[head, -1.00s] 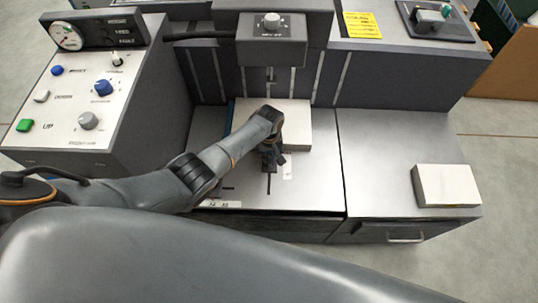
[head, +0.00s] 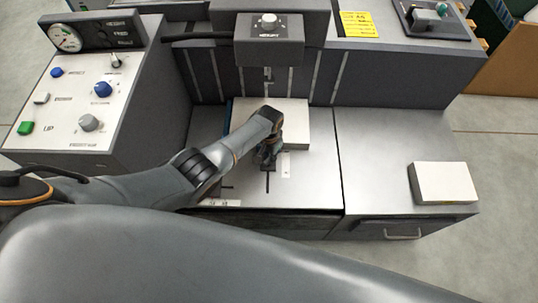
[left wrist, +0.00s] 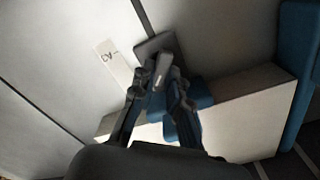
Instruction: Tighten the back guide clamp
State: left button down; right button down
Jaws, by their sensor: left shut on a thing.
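My left gripper (head: 267,160) reaches down over the metal bed, at the front edge of a white paper stack (head: 294,119). In the left wrist view the gripper (left wrist: 162,88) is shut on the small grey lever of the back guide clamp (left wrist: 163,66), which sits on a dark plate. A blue guide piece (left wrist: 202,93) lies beside the fingers, against the paper stack (left wrist: 238,117). The fingers partly cover the clamp, so I cannot tell how tight it is. My right gripper is in neither view.
A dark housing with a knob (head: 268,38) overhangs the bed behind the stack. A control panel (head: 80,98) stands at the left. A second white stack (head: 443,183) lies on the right shelf. A blue side guide (left wrist: 302,60) stands by the stack.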

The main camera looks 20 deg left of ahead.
pick_arm(q)
jog(key=shift+m, duration=0.5)
jog(key=c, duration=1.3)
grip_release()
jog(key=shift+d, duration=0.1)
jog(key=shift+r, duration=0.15)
notch_tip(320, 180, up, 12)
jog(key=shift+f, duration=0.1)
